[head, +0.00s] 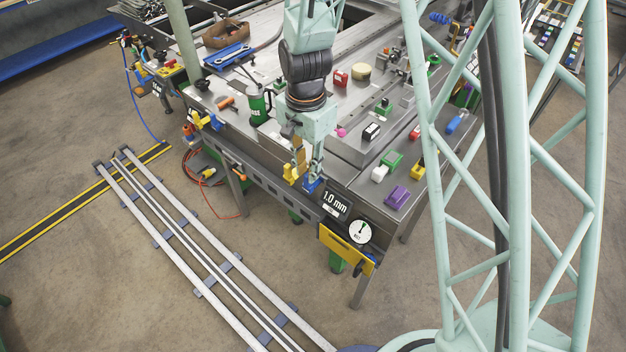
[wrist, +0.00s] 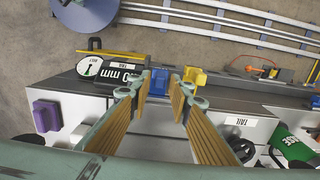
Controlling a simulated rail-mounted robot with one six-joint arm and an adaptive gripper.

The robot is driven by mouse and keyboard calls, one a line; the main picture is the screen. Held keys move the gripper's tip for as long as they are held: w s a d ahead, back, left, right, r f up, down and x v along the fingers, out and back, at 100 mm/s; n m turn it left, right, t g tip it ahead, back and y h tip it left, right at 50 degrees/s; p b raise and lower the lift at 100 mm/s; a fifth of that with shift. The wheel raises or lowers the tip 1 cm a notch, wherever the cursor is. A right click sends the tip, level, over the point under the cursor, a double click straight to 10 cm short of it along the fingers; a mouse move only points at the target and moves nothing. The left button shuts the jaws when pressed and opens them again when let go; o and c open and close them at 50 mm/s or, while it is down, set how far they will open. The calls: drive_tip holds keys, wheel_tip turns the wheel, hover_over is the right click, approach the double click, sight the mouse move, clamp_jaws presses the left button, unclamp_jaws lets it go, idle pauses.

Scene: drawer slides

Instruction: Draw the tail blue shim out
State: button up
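A blue shim (head: 312,185) sits at the table's front edge, beside a yellow block (head: 292,174). In the wrist view the blue shim (wrist: 160,81) shows between and just beyond my fingertips, with the yellow block (wrist: 194,77) right of it. My gripper (head: 308,176) points down over the edge, and its two fingers (wrist: 160,88) stand apart with a gap between them. I see nothing held. Whether a finger touches the shim, I cannot tell. Part of the shim is hidden in the head view.
A black "1.0 mm" sign (head: 336,204), a dial gauge (head: 360,232) and a yellow plate (head: 346,249) are right of the shim along the front. Purple (head: 397,196), white (head: 379,173) and green (head: 391,159) blocks stand on the tabletop. A green can (head: 259,105) stands left.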

clamp_jaws()
drive_tip(key=shift+s+a, duration=0.35)
drive_tip(key=shift+a, duration=0.05)
drive_tip(key=shift+o, duration=0.5)
unclamp_jaws()
drive_tip(key=shift+r, duration=0.15)
wheel_tip(320, 180, up, 6)
drive_tip(key=shift+f+p, duration=0.1)
drive_tip(key=shift+p, duration=1.05)
